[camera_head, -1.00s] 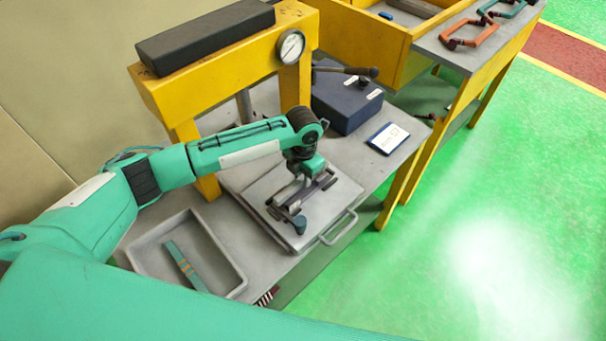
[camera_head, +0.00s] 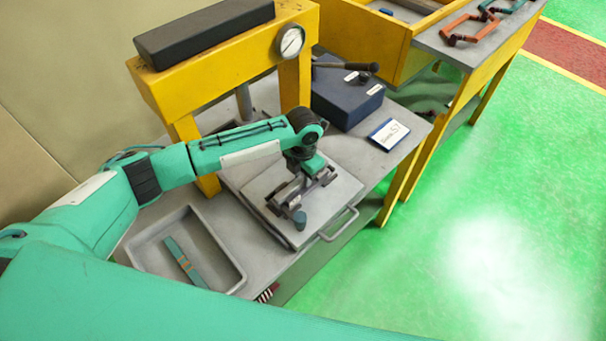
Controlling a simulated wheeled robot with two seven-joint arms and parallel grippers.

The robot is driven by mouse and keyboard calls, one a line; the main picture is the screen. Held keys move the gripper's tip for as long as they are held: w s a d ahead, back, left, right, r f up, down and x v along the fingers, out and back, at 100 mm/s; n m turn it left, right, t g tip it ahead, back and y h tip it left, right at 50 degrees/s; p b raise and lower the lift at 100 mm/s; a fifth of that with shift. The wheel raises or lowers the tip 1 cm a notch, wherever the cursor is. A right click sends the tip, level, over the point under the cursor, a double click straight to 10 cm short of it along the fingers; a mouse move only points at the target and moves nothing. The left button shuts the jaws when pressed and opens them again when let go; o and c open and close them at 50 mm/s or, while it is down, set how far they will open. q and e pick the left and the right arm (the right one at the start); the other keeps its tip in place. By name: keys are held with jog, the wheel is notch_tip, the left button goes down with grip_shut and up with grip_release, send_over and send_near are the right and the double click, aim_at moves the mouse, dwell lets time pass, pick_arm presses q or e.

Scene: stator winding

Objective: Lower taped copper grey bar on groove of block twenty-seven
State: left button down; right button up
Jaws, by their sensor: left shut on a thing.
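My left gripper (camera_head: 305,180) is above the grey plate (camera_head: 331,202) on the worktable. It is shut on a small grey bar, which the fingers largely hide. Under and beside the fingers is a dark grey block (camera_head: 285,199) with its groove; I cannot tell whether the bar touches it. A blue-grey knob (camera_head: 299,217) stands at the block's near end. My right gripper is not in view.
A grey tray (camera_head: 222,243) at the left holds a teal strip with orange bands (camera_head: 183,262). A yellow press frame (camera_head: 220,60) with a gauge stands behind. A blue box (camera_head: 345,100) and a small card (camera_head: 388,134) lie to the right.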

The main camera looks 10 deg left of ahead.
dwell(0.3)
pick_arm(q)
jog(key=c, duration=0.8)
grip_release()
jog(key=shift+o, duration=0.2)
notch_tip(320, 180, up, 9)
jog(key=p, duration=0.7)
jog(key=shift+p, duration=0.35)
jog(key=shift+s, duration=0.1)
